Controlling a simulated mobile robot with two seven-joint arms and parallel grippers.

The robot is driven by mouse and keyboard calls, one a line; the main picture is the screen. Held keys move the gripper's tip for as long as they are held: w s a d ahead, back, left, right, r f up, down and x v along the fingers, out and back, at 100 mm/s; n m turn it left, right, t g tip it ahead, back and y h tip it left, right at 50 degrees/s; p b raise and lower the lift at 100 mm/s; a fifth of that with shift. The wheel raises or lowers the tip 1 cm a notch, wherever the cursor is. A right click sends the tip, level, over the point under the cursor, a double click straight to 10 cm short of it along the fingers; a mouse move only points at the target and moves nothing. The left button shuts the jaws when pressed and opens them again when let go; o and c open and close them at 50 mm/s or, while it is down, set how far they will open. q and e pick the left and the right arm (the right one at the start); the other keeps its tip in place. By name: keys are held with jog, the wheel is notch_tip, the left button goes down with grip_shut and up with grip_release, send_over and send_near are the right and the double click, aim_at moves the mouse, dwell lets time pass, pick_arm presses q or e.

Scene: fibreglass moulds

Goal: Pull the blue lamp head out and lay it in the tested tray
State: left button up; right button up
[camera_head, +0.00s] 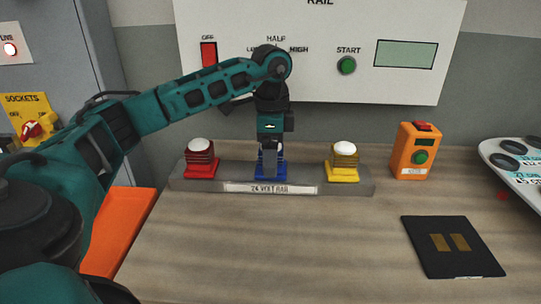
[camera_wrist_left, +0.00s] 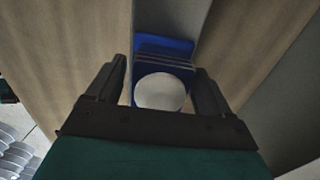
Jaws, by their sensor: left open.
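The blue lamp head (camera_head: 281,174) sits in the middle of the grey 24 volt rail (camera_head: 222,187), mostly hidden by my gripper in the head view. In the left wrist view its white dome and blue body (camera_wrist_left: 160,92) show. My left gripper (camera_head: 270,160) is over it from above, open. In the left wrist view its two fingers (camera_wrist_left: 160,72) stand on either side of the lamp head; I cannot tell whether they touch it. An orange tray (camera_head: 120,230) lies at the left of the table; I see no label on it. My right gripper is not in view.
A red lamp head (camera_head: 201,163) and a yellow one (camera_head: 343,166) flank the blue one on the rail. An orange box with a green button (camera_head: 408,157), a dark pad (camera_head: 451,268) and a white board (camera_head: 520,180) are at right. The front middle is clear.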

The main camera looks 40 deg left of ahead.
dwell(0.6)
pick_arm(q)
jog(key=c, duration=1.3)
jog(key=shift+r+p, duration=3)
jog(key=shift+p, duration=0.2)
